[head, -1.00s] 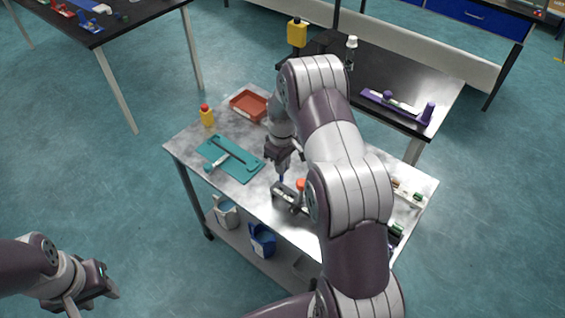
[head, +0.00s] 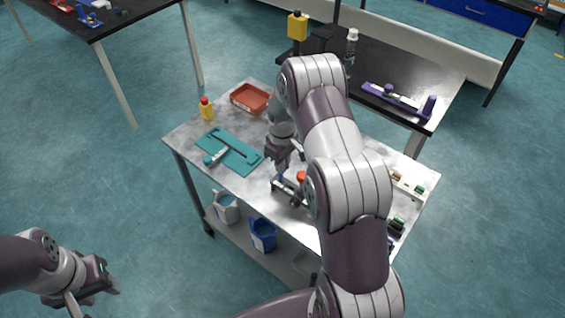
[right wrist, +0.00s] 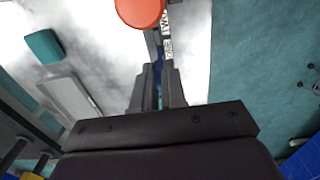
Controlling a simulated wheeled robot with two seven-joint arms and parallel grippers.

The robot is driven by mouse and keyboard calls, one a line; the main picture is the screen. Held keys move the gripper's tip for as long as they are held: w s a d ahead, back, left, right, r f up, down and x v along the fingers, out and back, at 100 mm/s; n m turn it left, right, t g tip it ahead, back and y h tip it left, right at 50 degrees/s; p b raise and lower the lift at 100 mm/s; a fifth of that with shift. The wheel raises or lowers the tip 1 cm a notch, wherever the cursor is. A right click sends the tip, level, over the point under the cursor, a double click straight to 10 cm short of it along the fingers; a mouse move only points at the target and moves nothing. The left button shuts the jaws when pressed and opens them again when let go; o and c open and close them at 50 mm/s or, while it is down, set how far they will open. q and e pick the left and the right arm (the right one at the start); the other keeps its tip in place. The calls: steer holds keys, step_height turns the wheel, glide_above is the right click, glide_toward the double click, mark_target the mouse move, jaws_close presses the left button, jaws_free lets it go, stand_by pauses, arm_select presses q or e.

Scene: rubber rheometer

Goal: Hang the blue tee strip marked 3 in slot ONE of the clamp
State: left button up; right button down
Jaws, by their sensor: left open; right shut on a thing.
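My right gripper (head: 281,171) is shut on the blue tee strip, standing over the near edge of the metal table. In the right wrist view, a sliver of the blue strip (right wrist: 161,75) shows between and beyond the fingers (right wrist: 158,88); its number is hidden. The clamp (head: 289,190) is a grey metal piece directly below the gripper; my arm hides its right part. In the right wrist view, the clamp (right wrist: 168,46) has white labels with dark lettering. I cannot tell whether the strip sits in a slot. My left gripper (head: 88,287) is open and empty, away from the table.
An orange-red round cap (right wrist: 140,10) is close beside the clamp. A teal fixture (head: 229,151), a red tray (head: 250,98) and a yellow bottle (head: 206,108) stand to the left. A light rack with small parts (head: 408,184) is at the right. Blue and grey containers are on the lower shelf.

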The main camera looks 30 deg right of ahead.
stand_by(0.4)
steer(key=shift+f+b, duration=1.85)
steer(key=shift+f, duration=1.1)
steer(key=c, duration=1.1)
jaws_free()
steer(key=shift+r, duration=0.15)
step_height(320, 180, up, 6)
steer(key=p, duration=0.4)
steer(key=shift+p, duration=0.4)
